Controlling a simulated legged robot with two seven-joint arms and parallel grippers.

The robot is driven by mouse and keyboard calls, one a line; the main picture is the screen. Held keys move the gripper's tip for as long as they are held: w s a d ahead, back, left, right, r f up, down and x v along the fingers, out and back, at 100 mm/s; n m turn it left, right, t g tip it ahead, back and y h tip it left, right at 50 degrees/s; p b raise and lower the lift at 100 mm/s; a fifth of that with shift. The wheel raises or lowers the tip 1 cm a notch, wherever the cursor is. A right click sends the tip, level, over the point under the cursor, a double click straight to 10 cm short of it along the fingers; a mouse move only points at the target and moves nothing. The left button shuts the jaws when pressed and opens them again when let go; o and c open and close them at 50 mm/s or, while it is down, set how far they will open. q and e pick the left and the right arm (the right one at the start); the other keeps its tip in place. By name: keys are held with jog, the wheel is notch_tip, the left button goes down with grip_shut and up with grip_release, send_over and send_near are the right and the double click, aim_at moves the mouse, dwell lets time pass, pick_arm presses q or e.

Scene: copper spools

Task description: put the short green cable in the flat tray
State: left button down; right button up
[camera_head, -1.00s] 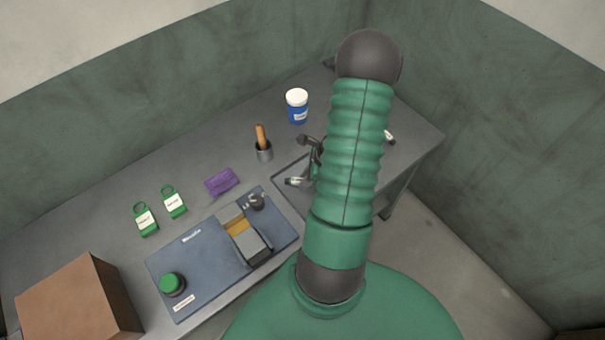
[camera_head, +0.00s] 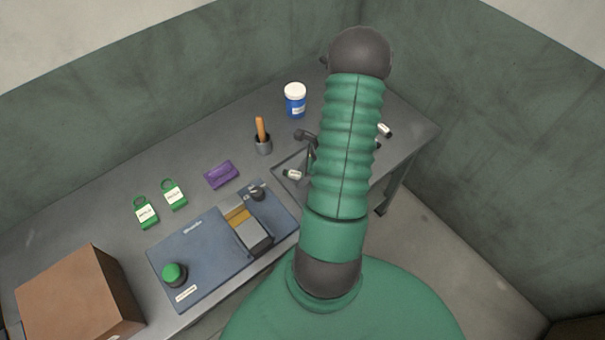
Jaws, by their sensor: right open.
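My right arm comes up from the bottom and covers the middle of the table. My right gripper (camera_head: 308,142) is a dark shape mostly hidden behind it, just left of the sleeve; it is open, over the flat tray. The flat tray (camera_head: 276,171) is a shallow dark frame on the table, its right part hidden by my arm. A small white-labelled piece (camera_head: 293,175) lies at the tray, left of my arm. Another white-labelled piece (camera_head: 384,130) lies on the table right of my arm. I cannot make out which of these is the short green cable. My left gripper is out of view.
A blue device with a green knob (camera_head: 173,273), two green labelled padlocks (camera_head: 146,213), a purple pouch (camera_head: 221,174), a cup with an orange handle (camera_head: 263,145), a white-lidded blue jar (camera_head: 295,104) and a cardboard box (camera_head: 78,300) stand on the table. Walls close in behind and right.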

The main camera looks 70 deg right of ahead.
jog(key=shift+s+d+r, duration=0.15)
jog(key=shift+d+r, duration=0.05)
jog(key=shift+r, duration=0.15)
jog(key=v, duration=0.3)
jog(key=d+p+v, duration=0.1)
jog(key=v, duration=0.1)
jog(key=shift+s+r+p, duration=0.15)
jog(key=shift+r+p, duration=0.15)
jog(key=v, duration=0.5)
jog(key=w+a+r+n+g, duration=0.3)
jog(key=w+a+n, duration=1.1)
jog(key=a+n, duration=0.25)
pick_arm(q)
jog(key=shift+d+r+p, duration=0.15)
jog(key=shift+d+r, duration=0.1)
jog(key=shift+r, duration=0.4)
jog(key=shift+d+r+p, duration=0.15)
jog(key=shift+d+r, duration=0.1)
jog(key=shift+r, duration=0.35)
pick_arm(e)
jog(key=w+a+r+n, duration=0.1)
jog(key=a+n, duration=0.7)
jog(key=w+a+r+n+t+h, duration=0.1)
jog(key=w+a+r+n, duration=0.1)
jog(key=a+n, duration=0.6)
jog(key=shift+w+a+n, duration=0.35)
jog(key=shift+a, duration=0.2)
